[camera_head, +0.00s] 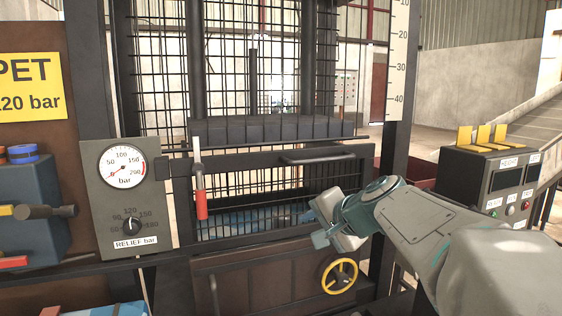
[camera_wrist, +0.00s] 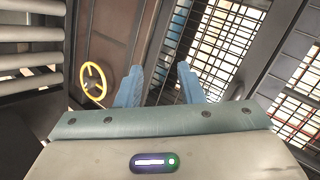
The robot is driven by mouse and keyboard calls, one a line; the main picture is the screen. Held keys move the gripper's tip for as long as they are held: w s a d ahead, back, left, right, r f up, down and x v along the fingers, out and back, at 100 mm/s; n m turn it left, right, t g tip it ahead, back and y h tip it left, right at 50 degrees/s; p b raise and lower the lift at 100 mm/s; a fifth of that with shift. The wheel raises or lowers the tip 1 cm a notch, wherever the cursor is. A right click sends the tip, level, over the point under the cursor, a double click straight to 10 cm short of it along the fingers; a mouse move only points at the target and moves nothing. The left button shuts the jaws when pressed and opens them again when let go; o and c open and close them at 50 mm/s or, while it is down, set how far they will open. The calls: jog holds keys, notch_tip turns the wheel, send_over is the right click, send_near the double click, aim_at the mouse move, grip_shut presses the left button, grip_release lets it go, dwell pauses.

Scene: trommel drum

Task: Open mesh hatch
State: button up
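The mesh hatch (camera_head: 262,181) is a dark-framed panel with a grid, low in the front of the machine. It appears shut. A dark horizontal bar handle (camera_head: 318,158) runs along its upper right frame. A lever with a red grip (camera_head: 201,196) hangs upright at its left side. My gripper (camera_head: 314,228) is in front of the hatch's lower right part, below the bar handle and apart from it. In the wrist view, its two blue fingers (camera_wrist: 160,72) are spread with nothing between them, and the mesh hatch (camera_wrist: 205,47) shows beyond them.
A yellow handwheel (camera_head: 340,276) sits on the brown lower panel, just below my gripper. A gauge box (camera_head: 128,190) stands to the left. A dark control box (camera_head: 492,182) with yellow flaps stands to the right. A dark post (camera_head: 394,140) rises right of the hatch.

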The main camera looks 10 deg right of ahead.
aim_at(320, 161)
jog(key=w+d+r+m+t+h, duration=0.1)
jog(key=w+d+r+m+t, duration=0.45)
jog(key=d+r, duration=0.45)
jog(key=shift+g, duration=0.45)
jog(key=p+x, duration=0.1)
jog(key=x, duration=0.3)
jog(key=r+p+x, duration=0.1)
jog(key=x, duration=0.4)
jog(key=p+x, duration=0.1)
jog(key=x, duration=0.4)
jog(key=shift+w+a+r, duration=0.15)
jog(key=shift+a+r, duration=0.05)
jog(key=shift+r, duration=0.05)
grip_shut()
